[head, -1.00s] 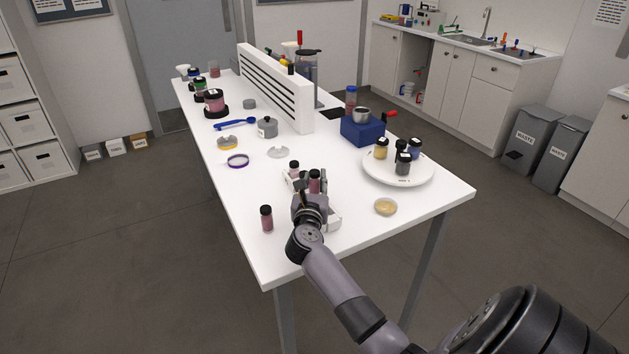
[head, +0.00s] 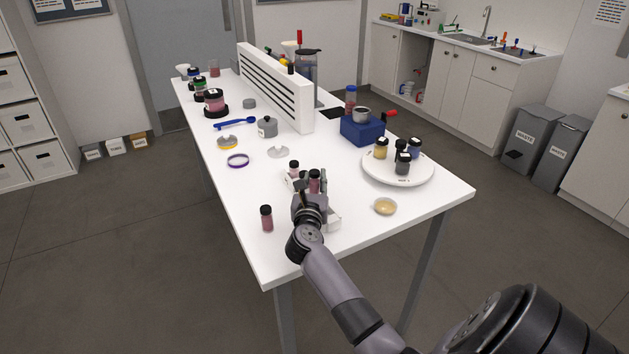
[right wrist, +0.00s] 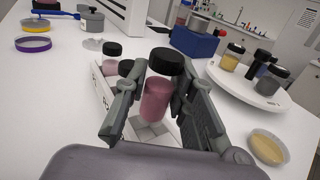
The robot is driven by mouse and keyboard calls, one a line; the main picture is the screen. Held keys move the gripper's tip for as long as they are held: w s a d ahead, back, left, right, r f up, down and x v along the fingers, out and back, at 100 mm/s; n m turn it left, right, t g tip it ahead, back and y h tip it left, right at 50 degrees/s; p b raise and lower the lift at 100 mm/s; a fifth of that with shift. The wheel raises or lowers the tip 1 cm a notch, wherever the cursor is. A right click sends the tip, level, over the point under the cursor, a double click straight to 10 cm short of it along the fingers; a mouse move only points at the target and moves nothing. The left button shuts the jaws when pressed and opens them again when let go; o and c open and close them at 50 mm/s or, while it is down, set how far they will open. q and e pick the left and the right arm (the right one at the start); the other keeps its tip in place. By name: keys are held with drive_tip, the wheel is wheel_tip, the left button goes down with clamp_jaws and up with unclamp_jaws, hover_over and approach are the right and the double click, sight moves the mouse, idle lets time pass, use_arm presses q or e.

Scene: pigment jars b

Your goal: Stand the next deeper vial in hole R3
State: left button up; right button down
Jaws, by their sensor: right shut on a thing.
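My right gripper (head: 316,196) is shut on a dusty-pink vial with a black cap (head: 314,186). In the right wrist view this vial (right wrist: 157,100) is between the two fingers, slightly tilted in the picture, over the white rack (right wrist: 108,88). Whether its base is in a hole or above the rack I cannot tell. Two other black-capped vials stand in the rack at its far left end, the nearer-left one pink (right wrist: 111,63). The gripper hides much of the rack (head: 334,221) in the head view. Hole labels are not readable.
A round white tray (head: 375,176) with several capped jars stands right of the rack. A shallow dish (head: 385,206) lies in front of it. A blue block (head: 362,131) with a metal cup stands behind. The table's front corner is clear.

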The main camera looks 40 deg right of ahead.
sight(315, 192)
drive_tip(key=shift+f+b, duration=1.45)
drive_tip(key=shift+f, duration=0.2)
idle(0.5)
drive_tip(key=c, duration=1.3)
unclamp_jaws()
drive_tip(key=shift+c, duration=0.2)
drive_tip(key=shift+o, duration=0.3)
drive_tip(key=shift+f, duration=0.1)
drive_tip(key=shift+s, duration=0.1)
drive_tip(key=v, duration=1.1)
drive_tip(key=shift+s+a, duration=0.25)
drive_tip(key=shift+a, duration=0.15)
drive_tip(key=shift+r, duration=0.25)
